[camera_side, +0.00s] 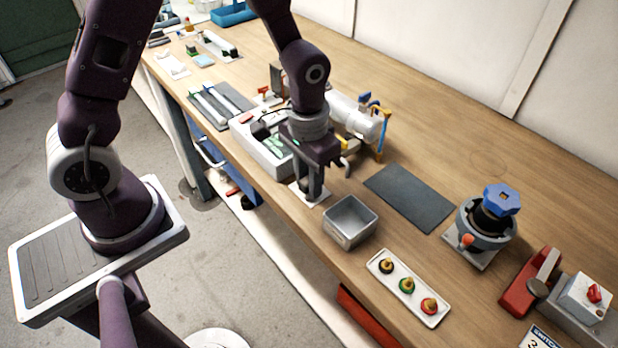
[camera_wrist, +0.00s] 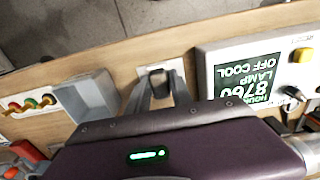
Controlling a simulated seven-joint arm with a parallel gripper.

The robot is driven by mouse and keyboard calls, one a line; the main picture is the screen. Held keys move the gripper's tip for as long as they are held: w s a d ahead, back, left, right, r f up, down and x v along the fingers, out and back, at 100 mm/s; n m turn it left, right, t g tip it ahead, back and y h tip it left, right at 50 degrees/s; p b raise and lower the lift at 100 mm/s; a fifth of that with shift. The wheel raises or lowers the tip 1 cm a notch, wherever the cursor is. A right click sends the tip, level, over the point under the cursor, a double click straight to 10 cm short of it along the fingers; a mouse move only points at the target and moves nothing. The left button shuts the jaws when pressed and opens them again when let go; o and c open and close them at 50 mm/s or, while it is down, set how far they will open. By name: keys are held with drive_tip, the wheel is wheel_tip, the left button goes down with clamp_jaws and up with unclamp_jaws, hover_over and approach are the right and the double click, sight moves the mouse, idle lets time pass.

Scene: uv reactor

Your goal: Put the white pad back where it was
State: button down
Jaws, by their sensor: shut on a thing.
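The white pad (camera_side: 322,199) is a small flat square under my gripper (camera_side: 311,188), near the front edge of the bench. In the wrist view, the pad (camera_wrist: 177,67) shows behind my fingertips (camera_wrist: 158,80), with a dark block standing at its middle between the fingers. My gripper is shut on this dark grip of the pad. The fingers hide part of the pad, and I cannot tell whether it touches the bench or hangs just above it.
A grey open bin (camera_side: 350,222) stands close to the right of my gripper. The white lamp control box (camera_side: 262,150) is close on the left. A dark mat (camera_side: 409,197) lies bare beyond the bin. A white tray (camera_side: 383,254) holds three coloured knobs. A blue-handled valve (camera_side: 487,222) stands further right.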

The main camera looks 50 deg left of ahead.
drive_tip(key=shift+f, duration=0.1)
drive_tip(key=c, duration=1.1)
unclamp_jaws()
drive_tip(key=shift+c, duration=0.2)
wheel_tip(320, 180, up, 12)
drive_tip(key=r, duration=0.1)
drive_tip(key=s+a+r+t, duration=0.2)
drive_tip(key=s+r, duration=0.2)
drive_tip(key=s, duration=0.4)
drive_tip(key=s+a+r+t, duration=0.2)
drive_tip(key=s+r, duration=0.3)
drive_tip(key=s, duration=0.3)
drive_tip(key=shift+r+t, duration=0.15)
drive_tip(key=shift+t, duration=0.55)
drive_tip(key=shift+a, duration=0.1)
